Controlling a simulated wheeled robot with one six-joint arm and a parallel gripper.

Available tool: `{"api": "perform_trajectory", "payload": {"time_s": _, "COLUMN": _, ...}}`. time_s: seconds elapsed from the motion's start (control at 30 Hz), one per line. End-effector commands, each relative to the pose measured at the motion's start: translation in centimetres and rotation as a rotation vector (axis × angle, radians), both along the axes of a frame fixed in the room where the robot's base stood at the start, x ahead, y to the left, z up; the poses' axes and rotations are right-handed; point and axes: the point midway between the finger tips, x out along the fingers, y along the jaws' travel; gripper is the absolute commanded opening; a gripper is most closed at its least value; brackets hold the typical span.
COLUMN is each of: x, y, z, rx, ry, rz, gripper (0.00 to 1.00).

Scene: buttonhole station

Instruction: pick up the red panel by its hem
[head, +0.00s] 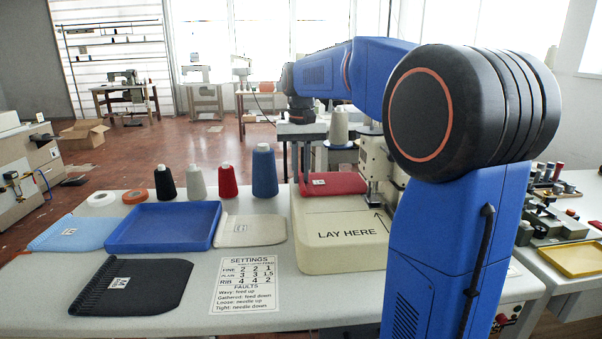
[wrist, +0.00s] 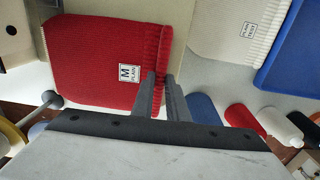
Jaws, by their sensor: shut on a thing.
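The red panel (head: 337,183) lies at the back of the cream sewing-machine bed (head: 325,262) in the head view, next to the machine head. In the wrist view the red panel (wrist: 100,62) shows flat with a white "M PLAIN" label, and its ribbed hem is on the right side. My gripper (wrist: 161,80) is shut on the panel at the lower end of this hem. In the head view my gripper (head: 300,172) comes down at the panel's left end. I cannot tell whether the panel is lifted off the bed.
A blue tray (head: 165,228), a cream panel (head: 250,231), a light-blue panel (head: 75,233) and a black panel (head: 130,287) lie to the left. Thread cones, such as a red one (head: 228,181), stand behind the tray. The machine head (head: 377,160) is close to the red panel.

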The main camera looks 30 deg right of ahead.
Motion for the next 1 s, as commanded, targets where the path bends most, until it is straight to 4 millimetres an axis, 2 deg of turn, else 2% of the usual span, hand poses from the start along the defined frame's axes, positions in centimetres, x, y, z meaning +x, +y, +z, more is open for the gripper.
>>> {"api": "perform_trajectory", "payload": {"time_s": 0.17, "x": 0.0, "y": 0.0, "z": 0.2, "rx": 0.0, "ry": -0.001, "rz": 0.0, "gripper": 0.0}}
{"api": "perform_trajectory", "payload": {"time_s": 1.0, "x": 0.0, "y": 0.0, "z": 4.1, "rx": 0.0, "ry": 0.0, "rz": 0.0, "gripper": 0.0}}
